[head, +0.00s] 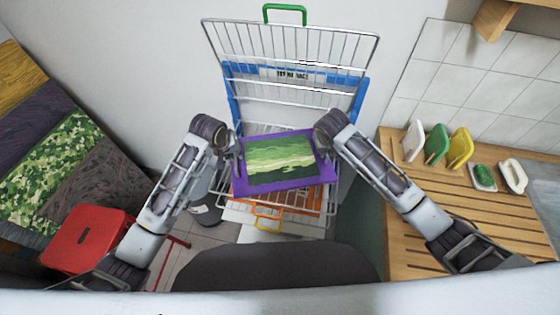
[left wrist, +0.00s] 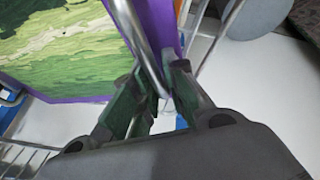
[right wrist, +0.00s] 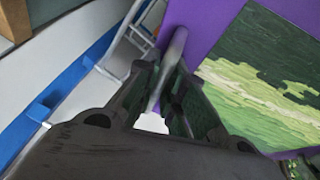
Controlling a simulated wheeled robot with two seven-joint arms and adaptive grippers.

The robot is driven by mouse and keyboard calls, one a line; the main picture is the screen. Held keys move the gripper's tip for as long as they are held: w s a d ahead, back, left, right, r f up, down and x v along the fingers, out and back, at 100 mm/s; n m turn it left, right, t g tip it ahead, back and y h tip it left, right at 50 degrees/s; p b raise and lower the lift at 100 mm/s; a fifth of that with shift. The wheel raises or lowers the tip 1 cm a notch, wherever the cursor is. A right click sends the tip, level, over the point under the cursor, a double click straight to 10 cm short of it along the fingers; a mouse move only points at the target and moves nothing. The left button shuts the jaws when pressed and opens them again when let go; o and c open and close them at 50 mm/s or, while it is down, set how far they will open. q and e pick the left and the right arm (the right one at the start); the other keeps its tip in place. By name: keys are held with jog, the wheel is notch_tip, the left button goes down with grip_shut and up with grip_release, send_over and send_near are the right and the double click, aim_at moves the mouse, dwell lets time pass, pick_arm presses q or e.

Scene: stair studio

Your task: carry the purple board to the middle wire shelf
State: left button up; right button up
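The purple board (head: 240,187), with a green landscape picture on it, is held nearly level in front of the wire rack (head: 290,60), tilted slightly up at its right side. My left gripper (head: 238,150) is at its left edge, closed around a grey metal handle (left wrist: 150,45). My right gripper (head: 322,142) is at its right edge, closed around a matching handle (right wrist: 170,60). Wire shelf bars (head: 328,208) show below and beside the board. The board hides most of that shelf, and I cannot tell whether it touches it.
An orange item (head: 300,203) shows under the board. A green handle (head: 285,12) tops the rack; blue posts (head: 233,100) flank it. A slatted wooden counter (head: 440,200) with brushes stands right. A red stool (head: 85,240) stands left.

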pick_arm(q)
jog(key=o, duration=0.4)
jog(key=shift+d+r, duration=0.1)
pick_arm(e)
jog(key=o, duration=0.4)
jog(key=shift+a+r, duration=0.1)
pick_arm(q)
jog(key=shift+v, duration=6)
pick_arm(e)
jog(key=shift+r, duration=0.1)
jog(key=shift+v, duration=5.85)
jog(key=shift+s, duration=0.1)
pick_arm(q)
jog(key=shift+s, duration=0.15)
pick_arm(e)
jog(key=shift+s, duration=0.15)
